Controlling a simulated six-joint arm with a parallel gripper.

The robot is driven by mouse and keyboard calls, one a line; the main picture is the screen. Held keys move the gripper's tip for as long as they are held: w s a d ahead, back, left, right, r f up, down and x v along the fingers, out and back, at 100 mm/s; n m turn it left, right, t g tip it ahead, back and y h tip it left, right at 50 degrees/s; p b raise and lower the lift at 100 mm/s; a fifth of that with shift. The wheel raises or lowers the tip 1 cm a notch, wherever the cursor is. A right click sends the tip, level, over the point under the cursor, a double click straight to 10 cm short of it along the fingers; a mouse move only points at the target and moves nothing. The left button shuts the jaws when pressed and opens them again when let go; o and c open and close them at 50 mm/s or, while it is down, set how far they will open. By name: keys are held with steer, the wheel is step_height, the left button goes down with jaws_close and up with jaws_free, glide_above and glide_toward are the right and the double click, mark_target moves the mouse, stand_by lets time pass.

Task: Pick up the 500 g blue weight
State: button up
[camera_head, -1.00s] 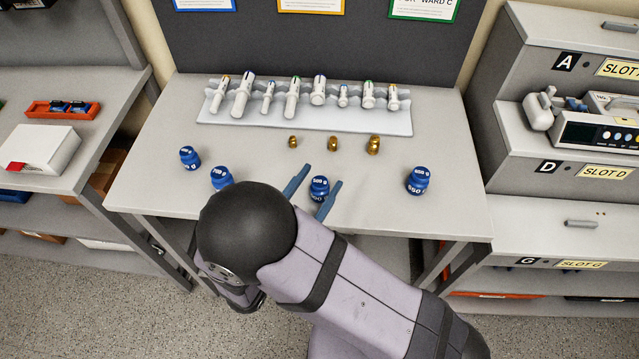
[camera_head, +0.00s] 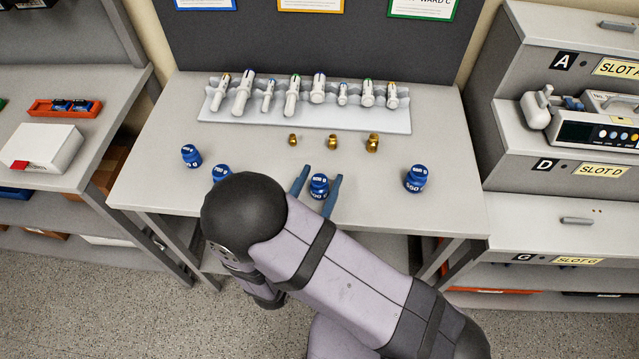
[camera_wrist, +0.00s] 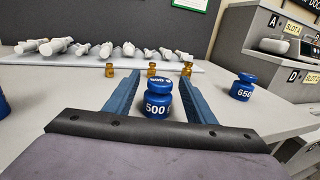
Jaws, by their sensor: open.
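The blue 500 g weight (camera_head: 319,187) stands upright on the table near its front edge. In the wrist view the weight (camera_wrist: 158,103) shows the label 500 and sits between the two blue fingers. My gripper (camera_head: 319,178) is open, with one finger on each side of the weight. In the wrist view my gripper (camera_wrist: 155,80) shows gaps between the fingers and the weight, and the fingers reach past it. Whether a finger touches it lower down I cannot tell.
Other blue weights stand at the left (camera_head: 191,156), partly behind my arm (camera_head: 221,173), and at the right (camera_head: 415,179). Small brass weights (camera_head: 332,142) stand behind the gripper, in front of a white rack (camera_head: 300,113) of pipettes. The tabletop (camera_head: 450,160) is clear at far right.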

mark_target(323, 175)
steer(key=x, duration=0.1)
steer(key=p+x, duration=0.1)
steer(key=x, duration=0.1)
steer(key=shift+w+r, duration=0.15)
steer(key=shift+r, duration=0.15)
steer(key=shift+w+d+f, duration=0.1)
steer(key=shift+w+d, duration=0.05)
steer(key=shift+w, duration=0.3)
steer(key=shift+c, duration=0.3)
jaws_close()
